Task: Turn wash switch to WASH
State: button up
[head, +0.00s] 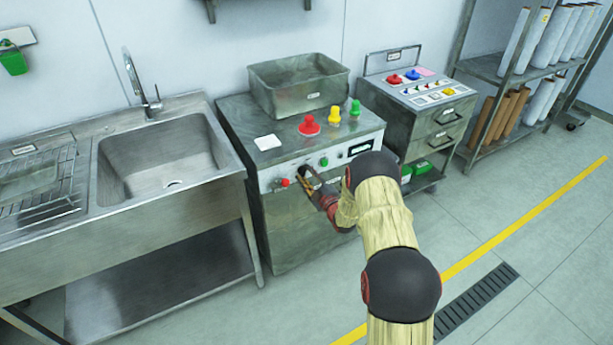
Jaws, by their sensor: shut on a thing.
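My gripper (306,174) is at the white control strip (270,179) on the front of the grey dosing cabinet (285,235). It is shut on the wash switch, between a red button (285,182) on its left and a green button (323,161) on its right. The fingers hide the switch, so I cannot tell which way it points. The labels on the strip are too small to read.
A sink (160,160) stands left, a drawer cart (437,120) right. Open floor lies in front.

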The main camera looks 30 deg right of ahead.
jog(key=o, duration=1.2)
jog(key=shift+c, duration=0.2)
jog(key=s, duration=1.2)
jog(key=shift+d, duration=0.2)
